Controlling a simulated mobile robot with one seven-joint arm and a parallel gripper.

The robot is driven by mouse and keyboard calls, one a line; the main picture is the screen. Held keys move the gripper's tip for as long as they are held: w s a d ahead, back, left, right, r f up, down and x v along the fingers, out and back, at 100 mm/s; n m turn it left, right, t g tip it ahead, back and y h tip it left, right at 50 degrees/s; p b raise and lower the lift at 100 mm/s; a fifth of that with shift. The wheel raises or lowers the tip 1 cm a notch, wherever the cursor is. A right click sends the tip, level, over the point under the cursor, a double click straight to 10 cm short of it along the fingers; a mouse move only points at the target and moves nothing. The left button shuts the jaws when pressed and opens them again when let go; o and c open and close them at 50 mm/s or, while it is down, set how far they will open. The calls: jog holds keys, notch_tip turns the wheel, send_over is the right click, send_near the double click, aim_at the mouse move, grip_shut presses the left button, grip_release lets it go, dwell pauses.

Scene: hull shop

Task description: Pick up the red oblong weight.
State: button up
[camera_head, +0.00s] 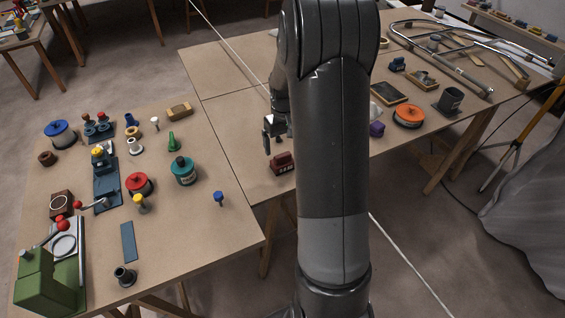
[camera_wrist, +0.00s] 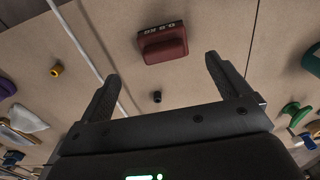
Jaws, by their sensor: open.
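The red oblong weight (camera_head: 282,164) lies on the far table near its front left edge, just left of my arm. In the wrist view the weight (camera_wrist: 164,46) shows a raised grip bar and a pale printed marking on its far side. My gripper (camera_head: 275,128) is above the table near the weight. In the wrist view my gripper (camera_wrist: 160,74) has its two fingers spread wide with nothing between them. The weight appears beyond the fingertips, roughly centred between them, and apart from them.
A small dark piece (camera_wrist: 156,97) and a yellow piece (camera_wrist: 56,71) lie near the weight. An orange-red round container (camera_head: 408,116) and a purple piece (camera_head: 377,129) are right of my arm. The left table (camera_head: 205,235) holds several pots and a green machine (camera_head: 50,280).

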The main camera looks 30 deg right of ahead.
aim_at(283, 155)
jog(key=f, duration=0.8)
jog(key=shift+a+f, duration=0.1)
jog(key=shift+a, duration=0.15)
jog(key=c, duration=1.6)
jog(key=shift+w, duration=0.1)
jog(key=shift+c, duration=0.4)
